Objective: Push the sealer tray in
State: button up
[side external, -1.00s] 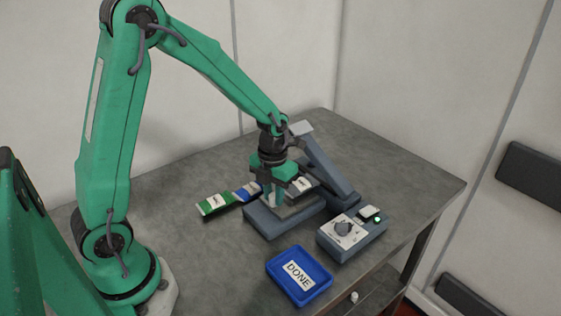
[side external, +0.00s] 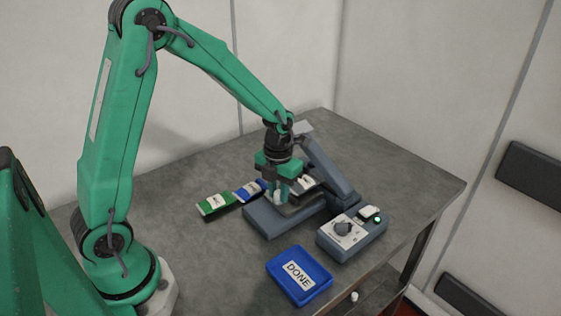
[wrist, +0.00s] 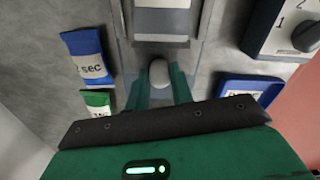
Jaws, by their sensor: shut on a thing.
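The sealer (side external: 268,222) is a blue-grey machine with a slanted arm (side external: 330,172) over its base. Its tray (wrist: 161,22) shows in the wrist view as a grey plate with a pale front edge, at the top centre. A pale rounded knob (wrist: 159,72) lies in front of that edge. My gripper (wrist: 163,80) is shut on the knob, with a green finger on either side. In the side view my gripper (side external: 279,198) is low over the front of the sealer base. A white-labelled item (side external: 306,183) lies under the slanted arm, partly hidden by my gripper.
A green pouch (side external: 215,204) and a blue pouch (side external: 250,190) lie left of the sealer. A control box (side external: 352,234) with a dial and a green light stands to its right. A blue DONE tray (side external: 298,275) sits in front. The table behind is clear.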

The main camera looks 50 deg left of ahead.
jog(key=shift+r, duration=0.1)
jog(key=o, duration=1.1)
jog(key=shift+r, duration=2.45)
jog(key=shift+r, duration=0.1)
jog(key=shift+r, duration=3.8)
